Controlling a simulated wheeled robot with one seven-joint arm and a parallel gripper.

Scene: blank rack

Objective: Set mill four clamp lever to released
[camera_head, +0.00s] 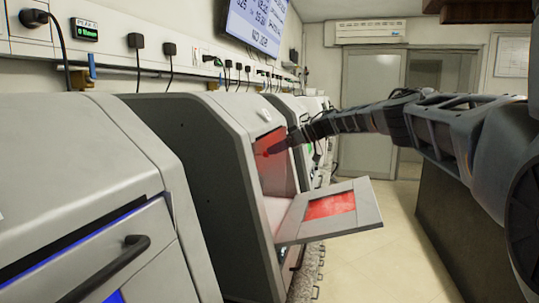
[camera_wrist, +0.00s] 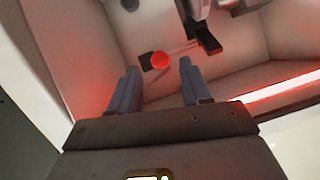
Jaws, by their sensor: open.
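The open grey mill (camera_head: 190,130) stands in the middle of the head view, its interior lit red. My arm reaches into its opening from the right, with my gripper (camera_head: 272,149) at the opening; its fingertips are not clear there. In the wrist view my gripper (camera_wrist: 158,78) is open and empty, its two fingers pointing into the chamber. A round red knob (camera_wrist: 161,60) shows just beyond the gap between the fingertips, by a small dark block and a thin bar. It looks like the clamp lever's end. Whether a finger touches it I cannot tell.
The mill's door (camera_head: 366,205) hangs open below my arm. A dark spindle-like part (camera_wrist: 205,38) sits near the knob, to its right. A closed machine (camera_head: 90,170) stands at the near left. The floor (camera_head: 375,260) to the right is clear.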

